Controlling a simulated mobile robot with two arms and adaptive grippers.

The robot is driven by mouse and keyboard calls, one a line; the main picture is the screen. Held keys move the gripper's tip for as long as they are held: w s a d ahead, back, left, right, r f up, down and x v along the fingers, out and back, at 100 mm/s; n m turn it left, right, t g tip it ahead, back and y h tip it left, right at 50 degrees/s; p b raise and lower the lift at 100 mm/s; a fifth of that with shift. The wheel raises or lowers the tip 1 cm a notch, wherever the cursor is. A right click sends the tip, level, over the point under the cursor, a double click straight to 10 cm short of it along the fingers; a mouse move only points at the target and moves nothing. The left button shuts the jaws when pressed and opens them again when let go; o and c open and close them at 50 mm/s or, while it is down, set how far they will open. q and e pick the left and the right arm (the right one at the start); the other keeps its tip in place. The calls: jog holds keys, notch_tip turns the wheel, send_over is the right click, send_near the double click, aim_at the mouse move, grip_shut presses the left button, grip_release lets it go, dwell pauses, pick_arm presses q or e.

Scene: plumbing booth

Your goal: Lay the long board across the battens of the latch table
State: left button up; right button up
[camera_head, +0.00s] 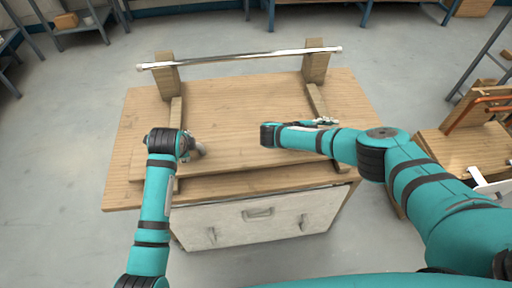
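The latch table (360,100) has a wide wooden top. Two battens run front to back on it, a left one (176,109) and a right one (316,99). The long board (240,161) seems to lie crosswise over the front part of the battens, partly hidden by my arms. My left gripper (198,150) is low over the left part of the board; its fingers are small and partly hidden. My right gripper (326,122) is by the right batten, behind my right forearm. Whether either gripper holds the board cannot be told.
A metal pipe (245,59) spans two wooden posts at the table's back. A white drawer front (258,216) is below the top. A wooden stand with orange clamps (485,112) is at right. Shelving (75,22) stands at back left. The floor at left is clear.

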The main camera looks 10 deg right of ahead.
pick_arm(q)
jog(key=c, duration=0.7)
pick_arm(e)
grip_shut()
pick_arm(q)
grip_shut()
